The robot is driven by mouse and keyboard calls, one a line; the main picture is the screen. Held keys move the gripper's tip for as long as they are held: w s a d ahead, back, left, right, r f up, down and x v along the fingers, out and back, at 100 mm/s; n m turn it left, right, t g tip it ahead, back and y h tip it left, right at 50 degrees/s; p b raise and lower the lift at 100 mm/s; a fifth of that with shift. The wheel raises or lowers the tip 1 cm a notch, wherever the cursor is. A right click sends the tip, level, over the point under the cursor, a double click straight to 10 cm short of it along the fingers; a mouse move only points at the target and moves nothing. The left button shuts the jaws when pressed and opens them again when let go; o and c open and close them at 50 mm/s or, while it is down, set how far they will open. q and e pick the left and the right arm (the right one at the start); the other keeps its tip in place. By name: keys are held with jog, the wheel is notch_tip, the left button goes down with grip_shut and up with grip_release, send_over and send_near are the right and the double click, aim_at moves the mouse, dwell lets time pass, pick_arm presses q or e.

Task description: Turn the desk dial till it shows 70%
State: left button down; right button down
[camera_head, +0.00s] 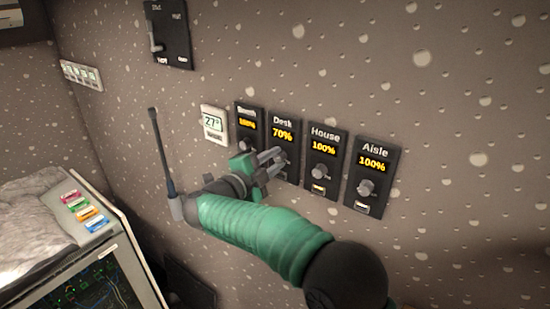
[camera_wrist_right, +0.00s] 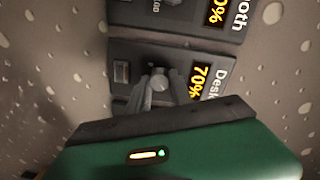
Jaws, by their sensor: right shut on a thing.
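The Desk fader panel (camera_head: 284,124) is a black plate on the wall, and its display reads 70%. It also shows turned sideways in the right wrist view (camera_wrist_right: 140,52), with 70% lit. The desk dial (camera_wrist_right: 160,80) is a small grey knob below the display. My right gripper (camera_head: 277,160) reaches the Desk panel from the lower left. In the right wrist view its fingers (camera_wrist_right: 160,91) are shut on the dial, one on each side. The fingers partly hide the dial in the head view. My left gripper is not in view.
The Booth panel (camera_head: 249,112) stands left of Desk, its display partly unclear. House (camera_head: 323,137) and Aisle (camera_head: 376,152) panels, both at 100%, stand to the right. A thermostat (camera_head: 213,123) reads 27°. A console (camera_head: 100,245) stands at lower left.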

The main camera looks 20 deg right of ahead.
jog(key=shift+a+f, duration=0.2)
jog(key=shift+f, duration=0.3)
jog(key=c, duration=1.3)
grip_release()
jog(key=shift+o, duration=0.7)
jog(key=shift+w+a+r, duration=0.1)
jog(key=shift+a+r, duration=0.1)
jog(key=shift+r, duration=0.05)
jog(key=b+v, duration=0.5)
jog(key=v, duration=1.2)
jog(key=shift+b, duration=0.35)
jog(key=shift+w+f, duration=0.1)
